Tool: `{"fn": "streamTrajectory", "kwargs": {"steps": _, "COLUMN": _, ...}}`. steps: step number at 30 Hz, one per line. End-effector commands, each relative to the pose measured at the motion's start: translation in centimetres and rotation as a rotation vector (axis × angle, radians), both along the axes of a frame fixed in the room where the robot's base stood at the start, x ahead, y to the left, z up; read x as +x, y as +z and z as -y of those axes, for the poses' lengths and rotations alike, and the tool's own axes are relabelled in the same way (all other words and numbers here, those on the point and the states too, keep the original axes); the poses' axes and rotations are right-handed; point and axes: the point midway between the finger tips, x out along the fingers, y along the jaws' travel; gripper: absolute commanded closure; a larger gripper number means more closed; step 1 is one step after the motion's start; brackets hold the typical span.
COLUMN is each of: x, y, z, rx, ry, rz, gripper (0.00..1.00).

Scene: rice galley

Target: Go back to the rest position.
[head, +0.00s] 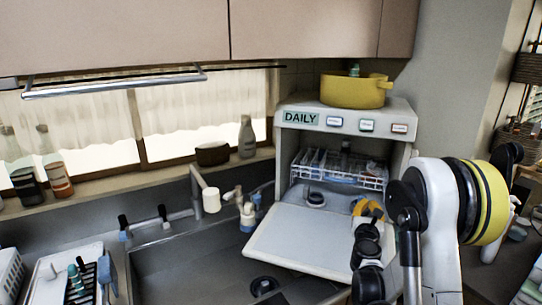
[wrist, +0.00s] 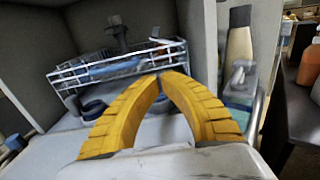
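My gripper (wrist: 160,78) shows in the wrist view as two curved yellow fingers whose tips come together, with nothing held between them. In the head view my gripper (head: 368,209) is in front of the open dishwasher cabinet (head: 345,122), above the right part of its lowered door (head: 305,245). My arm reaches in from the right and hides part of the door and the cabinet's right side.
A wire rack (head: 340,170) with dishes is inside the cabinet; it also shows beyond my fingers in the wrist view (wrist: 115,68). A yellow pot (head: 352,92) stands on top. The sink and faucet (head: 197,190) are left. Bottles (wrist: 239,50) stand right in the wrist view.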

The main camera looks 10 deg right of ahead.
Motion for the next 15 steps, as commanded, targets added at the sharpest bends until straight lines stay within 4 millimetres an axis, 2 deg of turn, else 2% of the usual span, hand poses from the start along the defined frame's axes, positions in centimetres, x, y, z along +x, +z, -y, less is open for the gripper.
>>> {"fn": "streamTrajectory", "kwargs": {"steps": 4, "x": -1.0, "y": 2.8, "z": -0.8, "rx": 0.183, "ry": -0.026, "rz": 0.076, "gripper": 1.00}}
{"fn": "streamTrajectory", "kwargs": {"steps": 8, "x": -3.5, "y": 6.4, "z": -2.3, "rx": 0.524, "ry": -0.089, "rz": 0.207, "gripper": 1.00}}
{"fn": "streamTrajectory", "kwargs": {"steps": 12, "x": -7.6, "y": 8.9, "z": -4.8, "rx": 0.939, "ry": -0.189, "rz": 0.348, "gripper": 1.00}}
{"fn": "streamTrajectory", "kwargs": {"steps": 15, "x": -11.1, "y": 9.6, "z": -7.1, "rx": 1.228, "ry": -0.282, "rz": 0.434, "gripper": 1.00}}
